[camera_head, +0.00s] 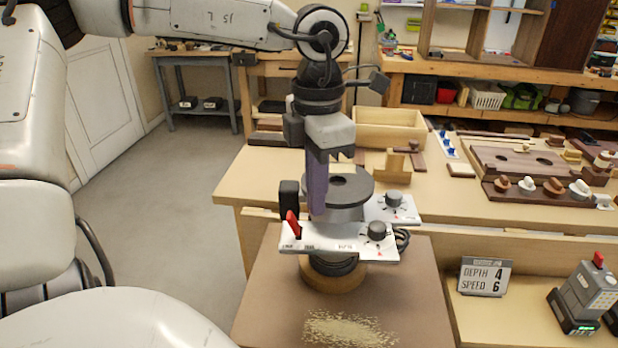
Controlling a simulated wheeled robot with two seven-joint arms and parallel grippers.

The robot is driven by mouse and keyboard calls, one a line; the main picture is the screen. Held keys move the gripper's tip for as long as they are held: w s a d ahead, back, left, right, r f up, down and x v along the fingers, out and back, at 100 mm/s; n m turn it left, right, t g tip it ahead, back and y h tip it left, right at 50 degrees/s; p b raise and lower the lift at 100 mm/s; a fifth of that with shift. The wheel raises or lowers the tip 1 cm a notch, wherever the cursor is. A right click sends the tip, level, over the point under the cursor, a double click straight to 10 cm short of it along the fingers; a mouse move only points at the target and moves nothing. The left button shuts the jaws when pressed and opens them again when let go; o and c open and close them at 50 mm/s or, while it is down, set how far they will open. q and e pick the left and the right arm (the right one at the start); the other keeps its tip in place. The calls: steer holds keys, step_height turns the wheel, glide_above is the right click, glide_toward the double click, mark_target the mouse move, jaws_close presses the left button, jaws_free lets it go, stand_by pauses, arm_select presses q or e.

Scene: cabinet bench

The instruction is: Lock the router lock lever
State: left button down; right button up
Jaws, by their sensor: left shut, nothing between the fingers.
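The router (345,212) stands on a brown board in the middle of the head view. It has a round dark top, a white front panel and black knobs. A red lever (292,224) rises from the left end of the panel beside a black upright block. I take it for the lock lever; it leans slightly. My left gripper (317,212) comes down from above with its fingers shut and empty. Its fingertips are just right of the red lever, in front of the router's top. Whether they touch the router is unclear. My right gripper is out of view.
Sawdust (348,330) lies on the board (410,310) in front. A sign (484,276) reading depth 4, speed 6 and a grey device with a red top (588,290) stand at right. Behind are a wooden box (390,130) and a rack of knobs (545,192).

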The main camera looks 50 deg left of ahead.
arm_select(q)
step_height(320, 180, up, 6)
steer(key=p, duration=0.3)
steer(key=shift+r+p, duration=0.15)
steer(key=shift+p, duration=0.15)
steer(key=shift+s, duration=0.15)
stand_by(0.4)
